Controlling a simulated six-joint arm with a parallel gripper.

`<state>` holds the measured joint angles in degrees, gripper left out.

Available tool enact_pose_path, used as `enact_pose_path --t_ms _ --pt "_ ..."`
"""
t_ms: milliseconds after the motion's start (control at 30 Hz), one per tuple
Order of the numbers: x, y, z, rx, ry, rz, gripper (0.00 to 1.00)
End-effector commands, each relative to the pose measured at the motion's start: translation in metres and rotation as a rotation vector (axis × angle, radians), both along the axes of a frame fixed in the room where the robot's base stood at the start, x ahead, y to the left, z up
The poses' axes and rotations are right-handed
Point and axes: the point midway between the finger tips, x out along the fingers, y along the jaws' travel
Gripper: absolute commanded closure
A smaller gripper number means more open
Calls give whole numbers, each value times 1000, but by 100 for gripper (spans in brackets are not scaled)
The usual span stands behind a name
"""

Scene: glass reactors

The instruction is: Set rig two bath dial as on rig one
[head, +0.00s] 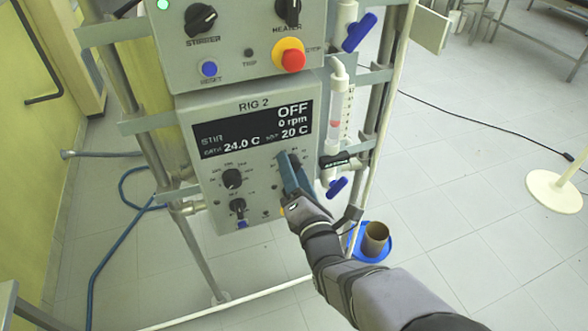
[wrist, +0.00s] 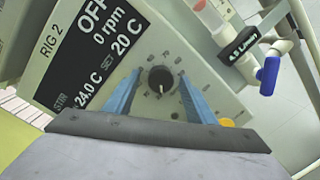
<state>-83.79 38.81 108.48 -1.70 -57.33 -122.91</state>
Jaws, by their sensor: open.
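The rig two panel (head: 205,180) fills the middle of the head view, with a display (head: 250,128) reading OFF, 0 rpm, 24.0 C and SET 20 C. My gripper (head: 290,157) is at the right part of this panel, its blue fingers covering the dial there in the head view. In the wrist view a round black dial (wrist: 160,79) with a pale pointer mark shows between the two open fingers of my gripper (wrist: 160,77). The fingers stand on either side of it, with gaps visible. Whether the fingertips touch the panel I cannot tell. Rig one is not in view.
Two other black knobs (head: 232,178) sit left on the panel. Above are the stirrer knob (head: 200,18), blue reset button (head: 209,68) and red stop button (head: 292,60). A flow tube with blue valve handles (head: 337,187) stands close right of my gripper.

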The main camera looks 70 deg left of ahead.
Motion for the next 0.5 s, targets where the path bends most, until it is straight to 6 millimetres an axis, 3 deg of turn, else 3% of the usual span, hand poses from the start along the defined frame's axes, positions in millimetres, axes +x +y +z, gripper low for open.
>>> enact_pose_path --t_ms 267,433,500 --pt "0 1 0 0 0 0 50" --pt "0 1 0 0 0 0 90" --pt "0 1 0 0 0 0 91"
